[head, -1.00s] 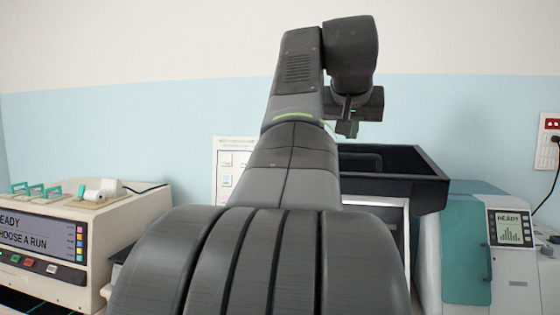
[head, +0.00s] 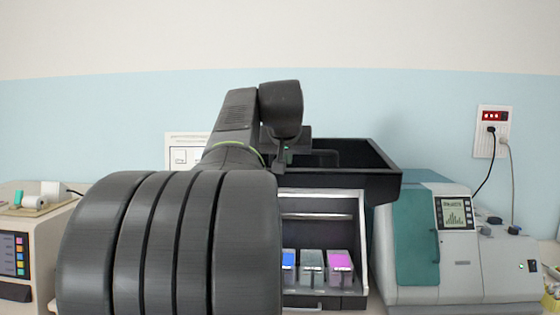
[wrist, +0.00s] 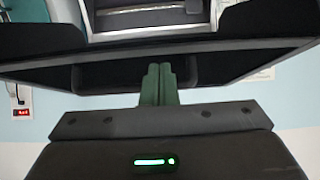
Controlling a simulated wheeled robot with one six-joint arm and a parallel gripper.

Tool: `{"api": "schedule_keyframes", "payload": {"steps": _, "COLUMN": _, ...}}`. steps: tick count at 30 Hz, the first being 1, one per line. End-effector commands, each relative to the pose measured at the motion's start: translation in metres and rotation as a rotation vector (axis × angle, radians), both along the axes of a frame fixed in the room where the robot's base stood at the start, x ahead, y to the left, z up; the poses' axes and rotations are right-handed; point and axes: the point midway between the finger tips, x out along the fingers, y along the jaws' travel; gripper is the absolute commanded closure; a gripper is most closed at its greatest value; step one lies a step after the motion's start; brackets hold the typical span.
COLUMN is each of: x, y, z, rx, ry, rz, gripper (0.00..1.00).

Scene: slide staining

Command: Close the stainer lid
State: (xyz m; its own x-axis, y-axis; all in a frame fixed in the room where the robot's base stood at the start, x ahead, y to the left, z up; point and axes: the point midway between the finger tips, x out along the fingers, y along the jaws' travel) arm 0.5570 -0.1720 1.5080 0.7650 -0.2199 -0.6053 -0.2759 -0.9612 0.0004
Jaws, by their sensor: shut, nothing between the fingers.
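The stainer (head: 352,245) stands behind my arm in the head view, its front open. Its dark lid (head: 385,172) is raised above the opening like a shallow tray. Several jars with blue, grey and pink colours (head: 340,262) show inside. My gripper (wrist: 159,72) is shut and empty in the wrist view, its green fingers together in front of the lid (wrist: 230,65). I cannot tell whether the fingertips touch it. In the head view my gripper (head: 284,154) is small and partly hidden at the lid's left side.
A teal and white machine (head: 445,245) with a small screen stands close to the right of the stainer. A beige machine (head: 40,240) with coloured buttons is at the left. A wall socket (head: 491,132) with cables is at the right.

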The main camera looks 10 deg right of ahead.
Motion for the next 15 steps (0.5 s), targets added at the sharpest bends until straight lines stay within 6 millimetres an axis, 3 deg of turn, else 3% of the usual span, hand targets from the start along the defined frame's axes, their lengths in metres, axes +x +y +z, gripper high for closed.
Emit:
{"api": "schedule_keyframes", "payload": {"steps": 6, "x": 0.002, "y": -0.001, "z": -0.014, "rx": 0.000, "ry": -0.001, "rz": 0.000, "gripper": 1.00}}
{"api": "schedule_keyframes", "payload": {"steps": 15, "x": 0.002, "y": -0.001, "z": -0.016, "rx": 0.000, "ry": -0.001, "rz": -0.001, "gripper": 1.00}}
